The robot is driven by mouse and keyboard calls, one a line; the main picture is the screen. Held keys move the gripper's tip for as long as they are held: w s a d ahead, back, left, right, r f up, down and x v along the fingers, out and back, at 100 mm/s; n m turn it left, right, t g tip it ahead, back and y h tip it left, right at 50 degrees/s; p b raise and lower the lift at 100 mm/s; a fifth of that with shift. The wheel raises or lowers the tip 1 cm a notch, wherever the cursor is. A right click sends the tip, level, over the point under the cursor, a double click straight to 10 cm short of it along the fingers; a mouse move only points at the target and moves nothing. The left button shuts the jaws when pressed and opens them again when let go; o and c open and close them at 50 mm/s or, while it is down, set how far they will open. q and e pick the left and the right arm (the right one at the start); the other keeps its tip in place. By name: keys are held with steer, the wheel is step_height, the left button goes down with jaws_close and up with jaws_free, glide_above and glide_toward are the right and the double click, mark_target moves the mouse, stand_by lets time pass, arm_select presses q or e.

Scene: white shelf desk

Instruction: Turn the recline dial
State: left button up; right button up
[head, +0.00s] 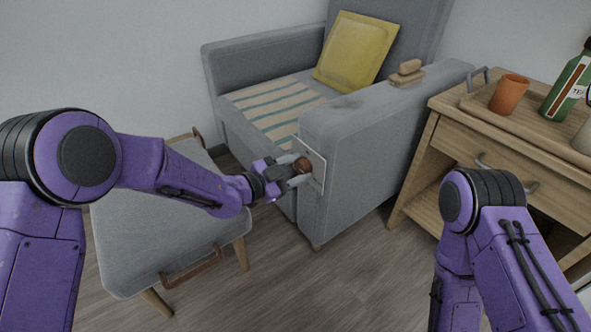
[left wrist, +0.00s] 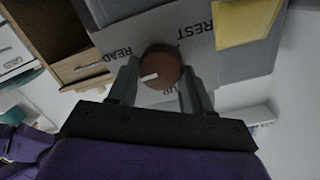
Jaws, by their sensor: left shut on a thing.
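The recline dial (head: 304,165) is a round brown knob on a pale plate (head: 318,163) at the front of the grey armchair's arm. My left gripper (head: 296,169) is shut on it, one finger on each side. In the left wrist view, the dial (left wrist: 161,70) sits between the fingers. Its white pointer mark points left, between the printed words READ and UP; REST is at the upper right. Part of the plate is hidden by the fingers. My right arm hangs at the lower right of the head view; its gripper is out of sight.
A grey footstool (head: 160,235) stands left of the armchair (head: 350,135), under my left arm. A wooden side table (head: 500,150) at the right holds an orange mug (head: 509,94) and a green bottle (head: 570,88).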

arm_select(q)
steer(key=m+b, duration=0.1)
steer(key=m, duration=0.3)
steer(key=shift+s+d+f+t+y+b, duration=0.1)
steer(key=shift+s+f+t+y+b, duration=0.1)
steer(key=shift+t+y+b, duration=0.15)
steer(key=shift+m+b, duration=0.7)
steer(key=shift+m, duration=0.5)
arm_select(e)
steer(key=shift+s+f+n+g+y, duration=0.3)
steer(key=shift+s+f+n+g, duration=0.35)
steer(key=shift+s+g, duration=0.25)
steer(key=shift+s+f+n+g+y, duration=0.3)
steer(key=shift+s+f+n+g, duration=0.35)
steer(key=shift+s, duration=0.3)
arm_select(q)
steer(key=shift+r, duration=0.1)
arm_select(e)
steer(key=shift+r, duration=0.1)
arm_select(q)
steer(key=o, duration=1)
steer(key=shift+o, duration=0.2)
